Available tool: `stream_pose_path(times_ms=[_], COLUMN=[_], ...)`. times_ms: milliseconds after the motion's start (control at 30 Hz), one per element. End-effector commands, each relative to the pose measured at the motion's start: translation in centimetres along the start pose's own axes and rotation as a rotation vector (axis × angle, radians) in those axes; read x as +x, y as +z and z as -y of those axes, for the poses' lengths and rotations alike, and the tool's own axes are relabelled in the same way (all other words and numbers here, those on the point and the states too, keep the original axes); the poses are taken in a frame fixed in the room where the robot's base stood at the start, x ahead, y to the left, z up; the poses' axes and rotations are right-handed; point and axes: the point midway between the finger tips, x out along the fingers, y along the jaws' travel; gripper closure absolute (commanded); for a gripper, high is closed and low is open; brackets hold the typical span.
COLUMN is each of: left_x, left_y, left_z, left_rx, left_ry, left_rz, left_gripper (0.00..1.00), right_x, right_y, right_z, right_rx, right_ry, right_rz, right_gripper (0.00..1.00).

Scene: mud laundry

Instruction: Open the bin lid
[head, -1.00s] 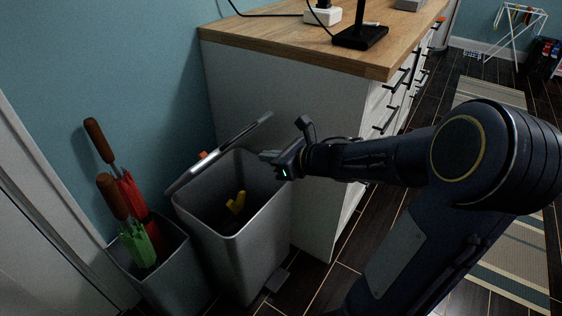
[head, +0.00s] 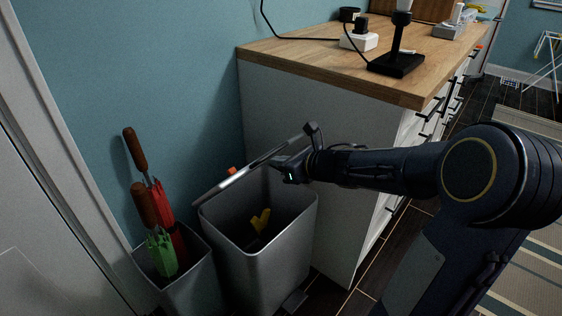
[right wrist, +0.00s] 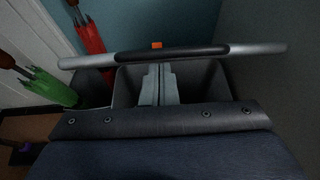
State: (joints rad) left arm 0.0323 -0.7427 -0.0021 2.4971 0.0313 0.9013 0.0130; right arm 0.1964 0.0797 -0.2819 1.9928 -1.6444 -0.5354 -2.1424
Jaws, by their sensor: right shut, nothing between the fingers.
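The grey bin (head: 262,240) stands against the cabinet's end, with its lid (head: 250,168) raised and tilted back toward the wall. A yellow item (head: 260,221) lies inside the bin. My right gripper (head: 280,163) is at the upper rim of the bin, close to the lid's right part; I cannot tell whether it touches the lid. In the right wrist view the gripper's fingers (right wrist: 159,84) are together and empty, pointing over the bin opening. The lid's edge (right wrist: 190,52) with its dark middle crosses just beyond them. My left gripper is not in view.
A second grey container (head: 182,274) on the left holds umbrellas with brown handles, one green (head: 161,250) and one red (head: 160,203). The white cabinet with a wooden top (head: 330,68) stands to the right, carrying a black stand (head: 397,64) and a white socket block (head: 359,41).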

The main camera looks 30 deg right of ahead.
Motion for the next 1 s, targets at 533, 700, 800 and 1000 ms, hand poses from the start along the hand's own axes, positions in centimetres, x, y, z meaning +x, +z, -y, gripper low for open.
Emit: stream_pose_path(times_ms=[533,700,800,1000], left_x=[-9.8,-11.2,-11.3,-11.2], left_y=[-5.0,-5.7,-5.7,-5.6], left_z=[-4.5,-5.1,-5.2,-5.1], left_rx=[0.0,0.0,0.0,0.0], left_ry=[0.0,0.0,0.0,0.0], left_rz=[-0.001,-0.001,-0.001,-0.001], left_gripper=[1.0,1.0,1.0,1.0], right_x=[2.5,4.1,4.6,4.8], right_y=[6.7,8.4,8.8,8.7], right_z=[-0.1,-0.1,0.0,0.0], right_rx=[-0.001,-0.002,-0.002,-0.001], right_ry=[0.003,0.002,0.001,0.0], right_rz=[-0.18,-0.194,-0.193,-0.193], right_gripper=[1.0,1.0,1.0,1.0])
